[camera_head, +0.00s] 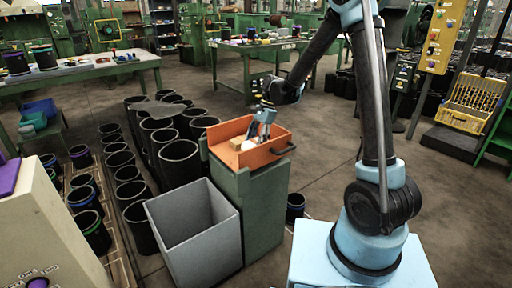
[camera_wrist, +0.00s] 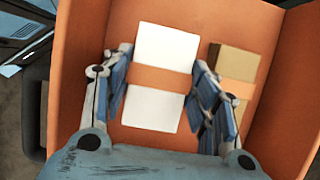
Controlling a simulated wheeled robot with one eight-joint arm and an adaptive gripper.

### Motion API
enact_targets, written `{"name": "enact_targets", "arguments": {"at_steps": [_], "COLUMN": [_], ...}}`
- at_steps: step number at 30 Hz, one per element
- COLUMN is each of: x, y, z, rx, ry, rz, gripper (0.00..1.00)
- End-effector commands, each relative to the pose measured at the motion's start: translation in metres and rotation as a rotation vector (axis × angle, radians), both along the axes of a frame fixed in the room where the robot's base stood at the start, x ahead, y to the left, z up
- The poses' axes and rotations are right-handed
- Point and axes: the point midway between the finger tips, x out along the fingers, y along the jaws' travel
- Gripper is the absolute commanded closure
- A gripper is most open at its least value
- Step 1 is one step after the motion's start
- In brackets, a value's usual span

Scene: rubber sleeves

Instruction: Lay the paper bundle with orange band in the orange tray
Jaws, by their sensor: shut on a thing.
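The paper bundle with orange band (camera_wrist: 166,48) is white with an orange band across its middle. In the wrist view it lies between the two fingers of my gripper (camera_wrist: 163,92), over the floor of the orange tray (camera_wrist: 85,45). My gripper is shut on the bundle's sides; whether the bundle touches the tray floor I cannot tell. In the head view, the orange tray (camera_head: 275,150) sits on a green cabinet, with my gripper (camera_head: 254,141) reaching down into it. The bundle shows there only as a small pale patch (camera_head: 248,145), partly hidden.
A brown block (camera_wrist: 233,65) with an orange band lies in the tray, just right of the bundle. The tray walls stand close around my gripper. A grey open bin (camera_head: 195,232) stands before the green cabinet (camera_head: 262,215). Several black sleeves (camera_head: 180,160) stand to the left.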

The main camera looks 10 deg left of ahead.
Motion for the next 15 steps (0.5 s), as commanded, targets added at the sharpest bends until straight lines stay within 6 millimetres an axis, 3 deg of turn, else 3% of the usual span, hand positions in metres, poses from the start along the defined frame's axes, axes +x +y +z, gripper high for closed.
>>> {"name": "enact_targets", "arguments": {"at_steps": [6, 15], "x": [0.000, 0.000], "y": [0.000, 0.000], "z": [-0.026, -0.028], "rx": [0.000, 0.000], "ry": [0.000, 0.000], "rz": [0.000, 0.000], "gripper": [0.71, 0.71]}}
